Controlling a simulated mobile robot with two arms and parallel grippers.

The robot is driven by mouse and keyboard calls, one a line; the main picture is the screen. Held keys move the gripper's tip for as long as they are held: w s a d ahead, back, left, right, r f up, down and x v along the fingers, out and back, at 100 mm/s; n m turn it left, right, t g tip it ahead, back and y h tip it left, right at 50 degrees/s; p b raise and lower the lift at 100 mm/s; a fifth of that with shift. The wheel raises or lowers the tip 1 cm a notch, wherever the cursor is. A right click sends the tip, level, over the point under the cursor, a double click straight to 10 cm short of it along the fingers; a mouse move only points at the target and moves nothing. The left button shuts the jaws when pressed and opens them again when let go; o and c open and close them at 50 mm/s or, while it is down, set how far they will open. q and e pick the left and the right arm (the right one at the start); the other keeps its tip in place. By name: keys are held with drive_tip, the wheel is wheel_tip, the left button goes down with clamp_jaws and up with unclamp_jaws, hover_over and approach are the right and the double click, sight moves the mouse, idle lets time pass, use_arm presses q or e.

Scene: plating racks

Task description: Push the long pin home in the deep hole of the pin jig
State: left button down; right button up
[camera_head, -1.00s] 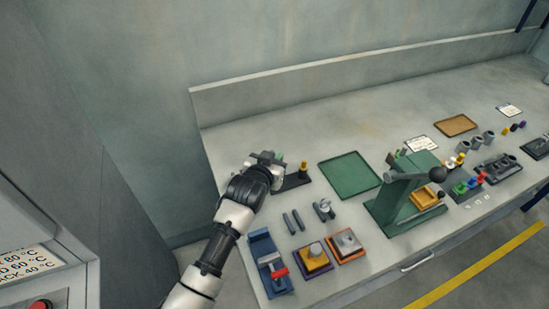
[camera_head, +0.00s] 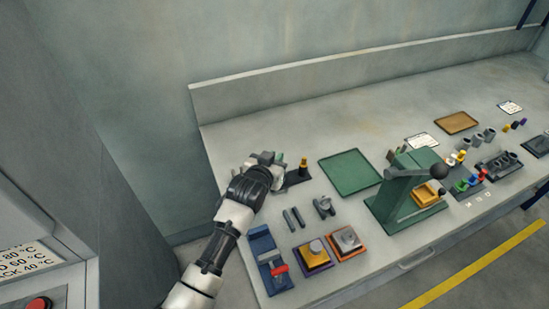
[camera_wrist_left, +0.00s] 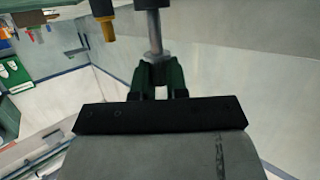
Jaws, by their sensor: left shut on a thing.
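The pin jig (camera_head: 296,179) is a dark block at the back left of the bench. A yellow pin (camera_head: 303,163) stands upright on its right part, and a yellow-and-black pin shows in the left wrist view (camera_wrist_left: 104,24). My left gripper (camera_head: 274,158) is at the jig's left part, beside the yellow pin. In the left wrist view its dark green fingers (camera_wrist_left: 159,78) are shut on a grey pin (camera_wrist_left: 154,40) with a wider collar near the fingers. The pin's far end and the hole are out of sight. My right gripper is not in view.
A green tray (camera_head: 349,172) lies right of the jig. A green press (camera_head: 402,192) with a black-knobbed lever stands further right. The bench behind the tray is clear.

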use_arm(q)
drive_tip(key=shift+f+b, duration=0.85)
drive_tip(key=shift+f, duration=0.55)
drive_tip(key=shift+r, duration=0.1)
drive_tip(key=shift+r+p, duration=1.55)
drive_tip(key=shift+p, duration=0.25)
drive_tip(key=shift+p, duration=0.55)
idle(0.4)
drive_tip(key=shift+f+b, duration=1.05)
drive_tip(key=shift+f, duration=0.6)
drive_tip(key=c, duration=1.1)
unclamp_jaws()
drive_tip(key=shift+s, duration=0.1)
drive_tip(key=shift+o, duration=0.2)
